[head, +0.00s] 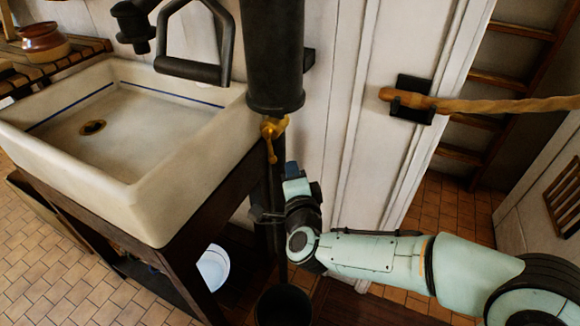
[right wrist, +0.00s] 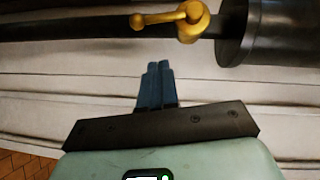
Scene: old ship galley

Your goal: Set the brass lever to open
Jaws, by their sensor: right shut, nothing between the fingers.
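The brass lever (head: 271,148) hangs under the dark cylinder (head: 275,60), beside the thin dark pipe, with its handle pointing down. In the right wrist view the brass lever (right wrist: 165,18) lies across the top, its handle running along the dark pipe (right wrist: 70,27). My right gripper (head: 292,170) is just below and right of the lever in the head view. In the right wrist view its blue fingers (right wrist: 157,68) are together, empty, and apart from the lever. My left gripper is not in view.
A white sink (head: 140,190) on a dark wooden stand is at left, its edge close to the lever. A rope (head: 500,104) in a dark bracket crosses at right. White panelling lies behind.

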